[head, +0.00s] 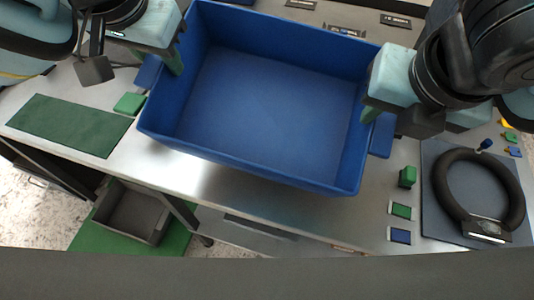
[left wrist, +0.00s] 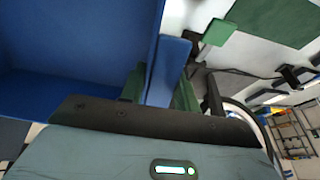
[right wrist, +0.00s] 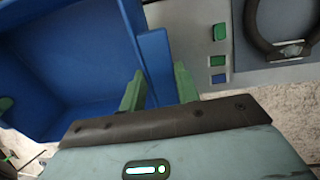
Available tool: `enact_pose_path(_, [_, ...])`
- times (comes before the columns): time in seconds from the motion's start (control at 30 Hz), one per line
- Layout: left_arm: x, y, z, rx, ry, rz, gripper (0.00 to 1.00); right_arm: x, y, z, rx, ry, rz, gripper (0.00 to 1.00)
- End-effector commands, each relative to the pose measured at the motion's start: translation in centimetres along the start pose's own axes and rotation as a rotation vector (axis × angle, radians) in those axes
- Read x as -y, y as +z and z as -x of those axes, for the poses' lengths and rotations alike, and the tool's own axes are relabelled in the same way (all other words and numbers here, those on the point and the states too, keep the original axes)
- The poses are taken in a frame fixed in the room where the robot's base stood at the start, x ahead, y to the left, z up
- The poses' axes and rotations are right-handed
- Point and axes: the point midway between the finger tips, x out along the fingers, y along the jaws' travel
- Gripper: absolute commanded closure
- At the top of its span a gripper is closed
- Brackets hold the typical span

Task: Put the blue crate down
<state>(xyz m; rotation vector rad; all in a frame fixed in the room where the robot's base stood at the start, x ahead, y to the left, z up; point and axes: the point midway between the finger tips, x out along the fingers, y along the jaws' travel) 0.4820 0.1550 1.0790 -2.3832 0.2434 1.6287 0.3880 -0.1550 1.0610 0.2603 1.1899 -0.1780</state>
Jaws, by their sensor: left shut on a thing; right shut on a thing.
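The blue crate (head: 275,110) is empty and appears held above the metal table, slightly tilted in the head view. My left gripper (head: 172,62) is shut on the crate's left handle; the left wrist view shows the handle (left wrist: 166,72) between its green fingers (left wrist: 160,88). My right gripper (head: 372,112) is shut on the crate's right handle; in the right wrist view its green fingers (right wrist: 160,90) are on either side of the crate's handle (right wrist: 156,66). Whether the crate's underside touches the table is hidden.
The metal table (head: 190,172) has a green mat (head: 70,124) and a green block (head: 130,103) at left. A green block (head: 407,177), green and blue squares (head: 400,236), and a black ring on a dark panel (head: 450,235) are at right.

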Motion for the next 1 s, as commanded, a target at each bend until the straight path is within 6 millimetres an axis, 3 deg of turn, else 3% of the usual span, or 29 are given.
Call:
enact_pose_path(0.2, [-0.07, 0.3, -1.16, 0.009, 0.003, 0.001, 1.0, 0.1, -0.29, -1.07, -0.01, -0.003, -0.001, 1.0])
enact_pose_path(0.57, [-0.08, 0.33, -1.25, 0.009, 0.003, 0.001, 1.0, 0.11, -0.32, -1.15, -0.011, -0.003, -0.001, 1.0])
enact_pose_path(0.6, [-0.09, 0.39, -1.33, 0.012, 0.003, 0.001, 0.67, 0.13, -0.37, -1.21, -0.012, -0.004, 0.0, 0.67])
enact_pose_path(0.7, [-0.1, 0.39, -1.34, 0.013, 0.003, 0.001, 0.54, 0.13, -0.37, -1.21, -0.013, -0.004, 0.0, 0.54])
enact_pose_path(0.77, [-0.1, 0.39, -1.35, 0.013, 0.003, 0.0, 0.47, 0.13, -0.37, -1.22, -0.013, -0.004, 0.0, 0.47])
enact_pose_path(1.0, [-0.11, 0.4, -1.36, 0.013, 0.004, 0.0, 0.47, 0.12, -0.38, -1.24, -0.013, -0.004, 0.0, 0.47])
